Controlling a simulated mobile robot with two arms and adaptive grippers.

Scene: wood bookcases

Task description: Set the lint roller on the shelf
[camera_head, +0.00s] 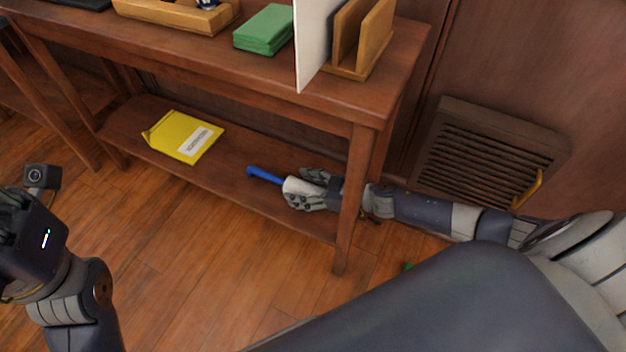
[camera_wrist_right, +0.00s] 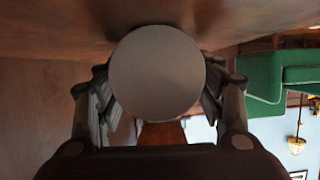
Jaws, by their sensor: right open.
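The lint roller (camera_head: 296,186) has a blue handle and a white roll. It lies on the lower shelf (camera_head: 255,187) of the wooden table, near its right end, handle pointing left. My right gripper (camera_head: 310,190) reaches in from the right, behind the front leg, with its open fingers around the roll. In the right wrist view the roll's round end (camera_wrist_right: 155,73) fills the space between the fingers, close to the brown surface; I cannot tell whether the fingers touch it. My left arm shows at the left edge, its fingers outside the picture.
A yellow folder (camera_head: 183,136) lies on the lower shelf to the left. The table's front right leg (camera_head: 352,200) stands beside my right gripper. A vent (camera_head: 485,150) is on the wall. The tabletop holds a green stack (camera_head: 264,30) and a wooden holder (camera_head: 360,40).

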